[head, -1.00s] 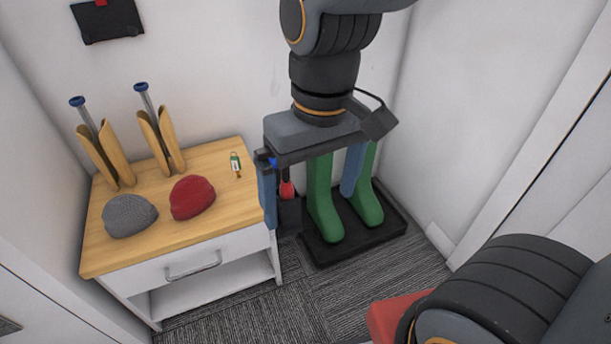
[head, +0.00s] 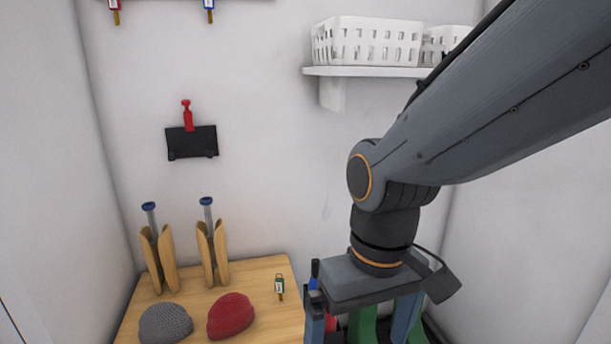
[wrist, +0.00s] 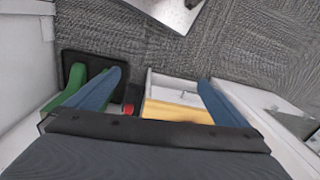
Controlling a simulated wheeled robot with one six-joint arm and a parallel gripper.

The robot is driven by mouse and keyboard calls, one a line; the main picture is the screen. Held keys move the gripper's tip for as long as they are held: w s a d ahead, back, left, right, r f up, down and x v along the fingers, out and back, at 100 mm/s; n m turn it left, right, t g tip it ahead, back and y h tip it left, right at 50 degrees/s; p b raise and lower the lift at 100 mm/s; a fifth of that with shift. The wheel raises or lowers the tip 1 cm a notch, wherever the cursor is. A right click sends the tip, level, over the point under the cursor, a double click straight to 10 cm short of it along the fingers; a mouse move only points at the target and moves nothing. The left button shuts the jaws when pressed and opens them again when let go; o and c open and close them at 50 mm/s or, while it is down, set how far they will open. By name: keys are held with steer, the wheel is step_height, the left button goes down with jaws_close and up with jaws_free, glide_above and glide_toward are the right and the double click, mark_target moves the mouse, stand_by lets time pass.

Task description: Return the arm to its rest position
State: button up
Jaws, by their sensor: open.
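My gripper (head: 360,320) hangs from the arm at the lower right of the head view, pointing down. Its two blue fingers are spread wide, and nothing shows held between them. In the head view it is in front of green boots (head: 362,326), which it partly hides; the bottom edge cuts off the fingertips. In the wrist view my gripper (wrist: 160,80) also shows its fingers well apart, with the carpet and the cabinet's drawer front beyond. A green boot (wrist: 72,97) shows beside the left finger there, with the black tray (wrist: 72,60).
A wooden-topped cabinet (head: 262,275) bears a grey knit hat (head: 165,323), a red one (head: 231,316), two wooden shoe trees (head: 212,255) and a tagged key (head: 280,286). A wall shelf (head: 375,72) with white baskets (head: 365,42) is near my arm. Walls close both sides.

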steer(key=shift+r, duration=0.1)
steer(key=d+r+m+p, duration=0.4)
steer(key=d+r+p, duration=0.7)
steer(key=p, duration=1.1)
step_height(320, 180, up, 3)
steer(key=shift+s+d+h, duration=0.25)
steer(key=shift+d+h, duration=0.05)
steer(key=shift+c, duration=0.4)
